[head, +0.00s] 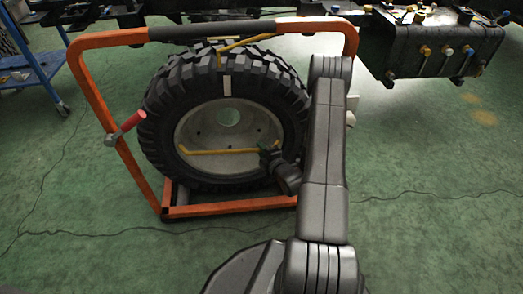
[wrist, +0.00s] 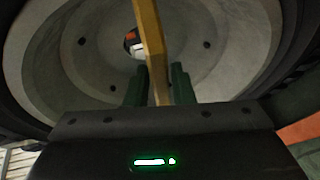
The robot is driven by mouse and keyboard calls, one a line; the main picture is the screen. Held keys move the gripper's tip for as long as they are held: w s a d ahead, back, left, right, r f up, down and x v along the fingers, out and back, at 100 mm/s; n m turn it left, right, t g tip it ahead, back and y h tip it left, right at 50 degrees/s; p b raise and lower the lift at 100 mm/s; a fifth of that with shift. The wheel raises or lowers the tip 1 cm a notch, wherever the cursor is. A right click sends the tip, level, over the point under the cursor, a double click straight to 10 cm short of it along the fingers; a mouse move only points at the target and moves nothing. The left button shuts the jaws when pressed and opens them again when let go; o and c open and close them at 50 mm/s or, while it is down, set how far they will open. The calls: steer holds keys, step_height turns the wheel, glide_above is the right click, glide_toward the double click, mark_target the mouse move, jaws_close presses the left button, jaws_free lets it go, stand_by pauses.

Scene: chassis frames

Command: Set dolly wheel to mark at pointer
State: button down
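The dolly wheel (head: 163,110) is a big black knobbly tyre on a pale hub (head: 200,130), upright in an orange frame. A white mark (head: 227,87) is on the tyre's upper sidewall. The yellow pointer (head: 240,43) is on the frame's top, its tip bent down toward the tyre. The mark sits below that tip, slightly to its right. A yellow bar (head: 215,151) crosses the hub low down. My gripper (head: 266,151) is at its right end; in the wrist view, the gripper's green fingers (wrist: 160,85) are closed on both sides of the bar (wrist: 150,40).
The orange frame (head: 93,115) surrounds the wheel, with a red-handled lever (head: 130,122) on its left post. A blue cart (head: 35,70) stands at the back left. A dark chassis with a box (head: 445,45) is behind. Cables lie on the open green floor.

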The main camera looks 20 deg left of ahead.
steer(key=shift+r, duration=0.35)
steer(key=c, duration=1.3)
jaws_free()
steer(key=shift+o, duration=0.2)
steer(key=p+v, duration=0.4)
steer(key=v, duration=0.9)
steer(key=shift+s+d, duration=0.3)
steer(key=shift+w+a, duration=0.1)
steer(key=shift+a, duration=0.05)
steer(key=b+x, duration=0.3)
steer(key=x, duration=1)
steer(key=shift+w+a+b, duration=0.2)
steer(key=shift+w+b, duration=0.05)
steer(key=shift+b, duration=0.05)
steer(key=shift+f, duration=0.1)
